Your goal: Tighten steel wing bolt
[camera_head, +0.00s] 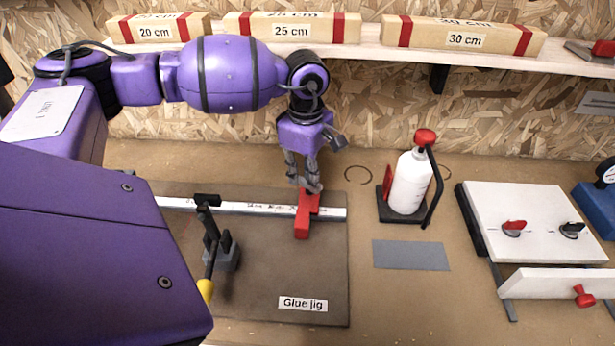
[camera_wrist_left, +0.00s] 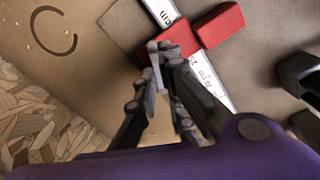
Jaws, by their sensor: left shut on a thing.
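A red stop block (camera_head: 302,222) sits across a white marked rule (camera_head: 255,208) on the glue jig board. My left gripper (camera_head: 311,186) points down onto the top of the red stop, its fingertips close together. In the left wrist view the fingertips (camera_wrist_left: 165,48) are shut at a small grey piece, the steel wing bolt, over the red stop (camera_wrist_left: 215,28). The fingers hide most of the bolt, and its turn angle cannot be told. My right gripper is in neither view.
A black clamp with a yellow-tipped handle (camera_head: 209,250) stands left on the glue jig board (camera_head: 270,285). A white bottle (camera_head: 408,182) with a red cap stands to the right. A white panel with knobs (camera_head: 530,225) lies further right. Labelled wooden blocks (camera_head: 290,28) line the shelf.

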